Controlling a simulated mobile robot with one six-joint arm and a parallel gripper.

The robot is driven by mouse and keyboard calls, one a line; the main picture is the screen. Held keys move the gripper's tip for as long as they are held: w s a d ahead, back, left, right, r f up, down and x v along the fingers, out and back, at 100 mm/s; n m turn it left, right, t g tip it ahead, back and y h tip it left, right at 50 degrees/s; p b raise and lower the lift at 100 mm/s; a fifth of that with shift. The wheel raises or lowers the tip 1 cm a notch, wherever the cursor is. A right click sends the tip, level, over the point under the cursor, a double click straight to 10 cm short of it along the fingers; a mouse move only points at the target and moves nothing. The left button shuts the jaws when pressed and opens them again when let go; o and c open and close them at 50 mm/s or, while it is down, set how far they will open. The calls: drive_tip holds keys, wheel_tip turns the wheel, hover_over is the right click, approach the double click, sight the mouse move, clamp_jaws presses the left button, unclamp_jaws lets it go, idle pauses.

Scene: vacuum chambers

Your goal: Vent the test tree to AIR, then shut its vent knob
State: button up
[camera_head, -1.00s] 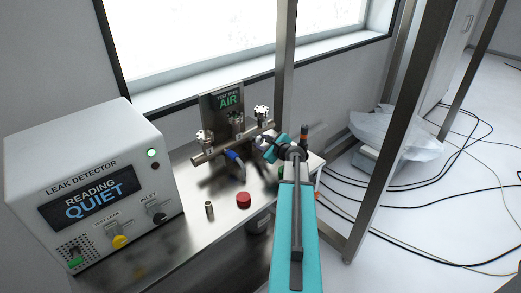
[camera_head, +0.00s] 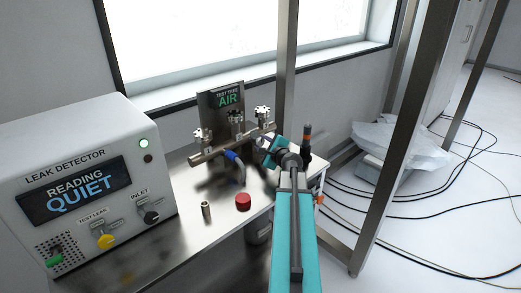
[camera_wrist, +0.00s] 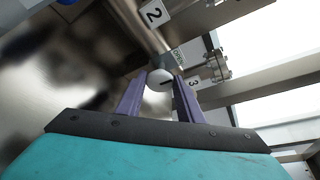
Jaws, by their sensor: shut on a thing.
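The test tree (camera_head: 215,152) is a metal manifold with several valve knobs on the bench, under a sign (camera_head: 229,100) reading "TEST TREE AIR" in green. My gripper (camera_head: 268,143) is at the right end of the manifold. In the wrist view my gripper (camera_wrist: 158,92) has its purple fingers closed on a pale round knob (camera_wrist: 160,79), with a small tag (camera_wrist: 178,57) beside it that seems to read VENT. Number tags 2 and 3 show on the tree. In the head view my wrist hides most of the gripped knob.
The leak detector (camera_head: 85,180) on the left reads QUIET, with a green lamp lit. A red cap (camera_head: 243,201) and a small metal cylinder (camera_head: 206,211) stand on the bench. A blue-collared hose (camera_head: 238,165) hangs from the tree. A steel post (camera_head: 405,130) rises at right.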

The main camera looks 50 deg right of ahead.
drive_tip(key=shift+w+r, duration=0.1)
drive_tip(key=shift+w, duration=0.05)
idle(0.3)
drive_tip(key=o, duration=1.1)
drive_tip(key=shift+c, duration=0.2)
drive_tip(key=shift+s+a, duration=0.1)
drive_tip(key=shift+s, duration=0.1)
